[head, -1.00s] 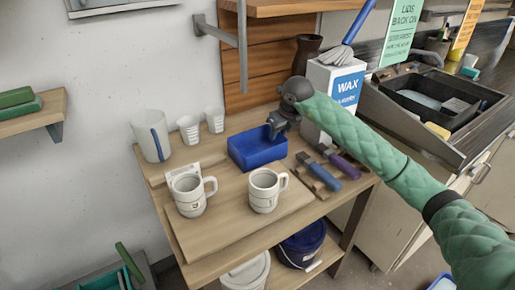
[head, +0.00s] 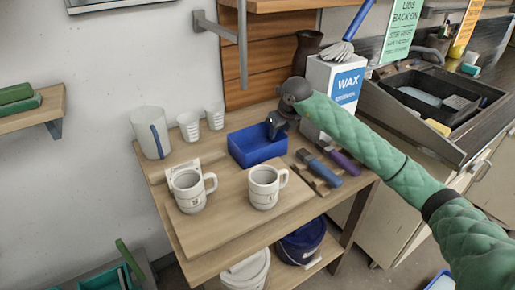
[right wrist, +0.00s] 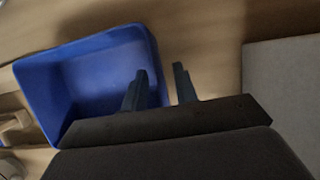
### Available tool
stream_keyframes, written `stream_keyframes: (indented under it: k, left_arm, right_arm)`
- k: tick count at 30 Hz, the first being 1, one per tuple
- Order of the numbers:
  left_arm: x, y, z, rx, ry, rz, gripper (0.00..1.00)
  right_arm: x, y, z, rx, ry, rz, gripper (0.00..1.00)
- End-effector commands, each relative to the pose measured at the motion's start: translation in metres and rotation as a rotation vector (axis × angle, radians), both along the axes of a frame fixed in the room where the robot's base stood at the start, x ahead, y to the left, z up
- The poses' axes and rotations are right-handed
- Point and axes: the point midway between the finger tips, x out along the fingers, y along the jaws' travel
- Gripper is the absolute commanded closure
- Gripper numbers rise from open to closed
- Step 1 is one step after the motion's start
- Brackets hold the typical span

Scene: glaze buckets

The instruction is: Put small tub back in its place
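The small blue tub (head: 257,148) stands open and upright on the wooden bench, behind the two mugs. My right gripper (head: 275,131) is at the tub's right side, pointing down. In the right wrist view the tub (right wrist: 95,75) looks empty. Contact with the wall cannot be told. My left gripper is not in view.
Two mugs (head: 190,191) (head: 264,187) stand on a board in front. A jug (head: 149,134) and two cups are at the back left. Tools with blue and purple handles (head: 325,172) lie right of the tub. A WAX box (head: 334,90) stands behind them.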

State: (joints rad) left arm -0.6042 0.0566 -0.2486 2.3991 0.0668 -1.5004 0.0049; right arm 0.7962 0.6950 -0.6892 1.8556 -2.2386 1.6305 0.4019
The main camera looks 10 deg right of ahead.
Motion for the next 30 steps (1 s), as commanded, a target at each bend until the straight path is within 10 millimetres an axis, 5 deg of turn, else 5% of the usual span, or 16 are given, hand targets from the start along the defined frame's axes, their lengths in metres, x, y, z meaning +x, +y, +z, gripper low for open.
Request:
stream_keyframes:
  k: [11,17,30]
  left_arm:
    - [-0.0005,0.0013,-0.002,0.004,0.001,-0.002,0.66]
    - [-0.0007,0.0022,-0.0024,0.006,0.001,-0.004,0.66]
    - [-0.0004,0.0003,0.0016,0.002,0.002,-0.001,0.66]
  right_arm:
    - [0.0,0.0,-0.001,0.0,0.0,0.0,0.71]
    - [-0.0001,0.0,-0.0011,0.0,0.0,0.0,1.0]
    - [0.0,0.0001,0.0021,0.0,0.0,0.0,1.0]
